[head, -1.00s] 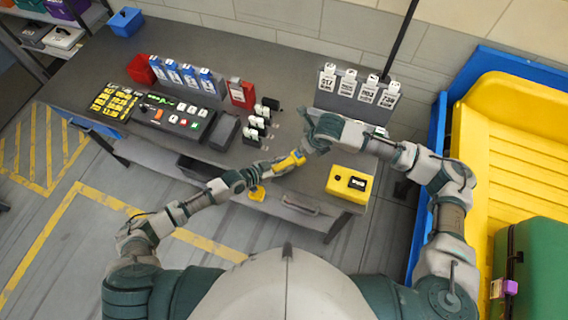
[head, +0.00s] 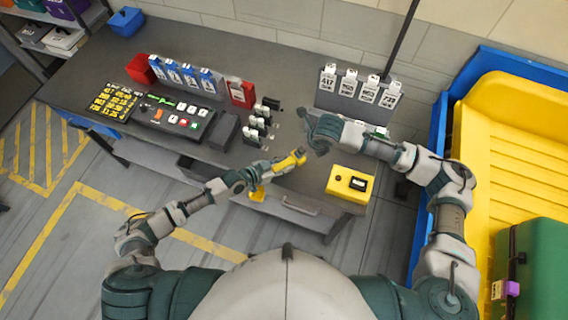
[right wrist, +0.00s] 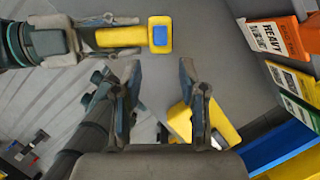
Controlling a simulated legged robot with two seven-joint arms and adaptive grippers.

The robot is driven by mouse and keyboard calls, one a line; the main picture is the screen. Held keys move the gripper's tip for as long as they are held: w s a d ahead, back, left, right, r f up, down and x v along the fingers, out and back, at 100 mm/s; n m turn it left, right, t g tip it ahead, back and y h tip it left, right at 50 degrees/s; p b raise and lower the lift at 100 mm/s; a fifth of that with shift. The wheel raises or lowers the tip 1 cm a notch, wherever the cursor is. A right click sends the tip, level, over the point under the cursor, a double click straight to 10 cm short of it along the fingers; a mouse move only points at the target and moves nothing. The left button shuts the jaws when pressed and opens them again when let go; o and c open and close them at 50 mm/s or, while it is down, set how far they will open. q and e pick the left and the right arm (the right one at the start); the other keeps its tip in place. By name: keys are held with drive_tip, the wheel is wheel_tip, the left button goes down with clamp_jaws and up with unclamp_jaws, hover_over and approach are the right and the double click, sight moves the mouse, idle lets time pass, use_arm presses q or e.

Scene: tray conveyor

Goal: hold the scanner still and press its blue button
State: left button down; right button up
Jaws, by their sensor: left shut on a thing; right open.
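The yellow scanner (head: 290,161) is held out over the near part of the bench by my left gripper (head: 268,168), shut on it. In the right wrist view the scanner (right wrist: 118,38) lies sideways at the top, its blue button (right wrist: 160,37) on the head, facing that camera. My left gripper (right wrist: 75,42) holds its other end there. My right gripper (head: 310,132) is open and empty, just right of and beyond the scanner, apart from it. In the right wrist view the blue button shows above the gap between the right fingertips (right wrist: 160,68).
A yellow box (head: 349,184) with a dark display sits at the bench's front right. Small black-and-white items (head: 257,128), a control panel (head: 175,116) and a tag rack (head: 358,91) stand behind. A yellow tray (head: 510,130) is at far right.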

drive_tip(key=shift+a, duration=0.45)
drive_tip(key=shift+f, duration=0.1)
